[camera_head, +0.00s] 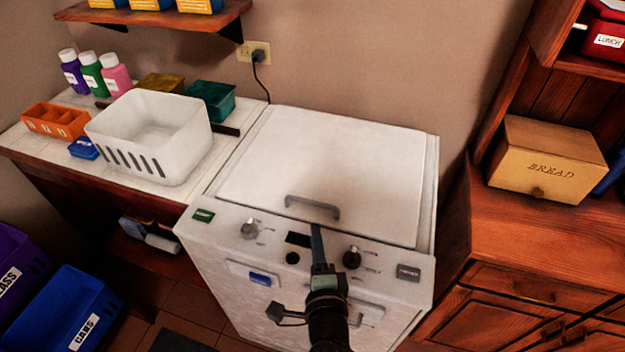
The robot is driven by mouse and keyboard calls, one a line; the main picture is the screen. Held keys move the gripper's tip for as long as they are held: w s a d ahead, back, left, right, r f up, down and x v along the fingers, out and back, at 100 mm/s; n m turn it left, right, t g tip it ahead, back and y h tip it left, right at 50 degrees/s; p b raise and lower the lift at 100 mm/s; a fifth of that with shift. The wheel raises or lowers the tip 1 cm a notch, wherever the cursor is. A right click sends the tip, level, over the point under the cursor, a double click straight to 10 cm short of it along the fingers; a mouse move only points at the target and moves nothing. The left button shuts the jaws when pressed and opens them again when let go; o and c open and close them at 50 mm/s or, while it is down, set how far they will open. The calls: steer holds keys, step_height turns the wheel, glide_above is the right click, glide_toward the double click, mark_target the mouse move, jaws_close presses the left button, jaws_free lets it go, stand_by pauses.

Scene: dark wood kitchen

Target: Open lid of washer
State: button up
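The white top-loading washer (270,290) stands against the wall in the middle of the view. Its flat lid (330,160) is down and closed. A grey bar handle (313,205) is on the lid's front edge. My gripper (316,232) reaches up from the bottom over the control panel. Its narrow tip is just below the handle, close to it; I cannot tell whether they touch. The fingers overlap from this angle, so their opening is hidden. My arm covers part of the washer's front.
Knobs (249,229) line the washer's panel. A white basket (150,135) stands on the counter at left, with several bottles (92,74) behind it. A wooden shelf (160,14) hangs above the counter. A bread box (548,165) stands on the right cabinet. The lid's top is clear.

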mark_target(313, 201)
steer(key=shift+s+d+f, duration=0.2)
steer(key=shift+s, duration=0.1)
steer(key=shift+w+f+m, duration=0.1)
steer(key=shift+f+m, duration=0.1)
steer(key=shift+m, duration=0.1)
steer(key=shift+w+f, duration=0.15)
steer(key=shift+w, duration=0.2)
steer(key=w+b, duration=0.1)
steer(key=w, duration=0.3)
steer(key=w+f+b, duration=0.1)
steer(key=w, duration=0.2)
steer(key=w+a+f+b, duration=0.1)
steer(key=w, duration=0.3)
steer(key=shift+w, duration=0.35)
jaws_close()
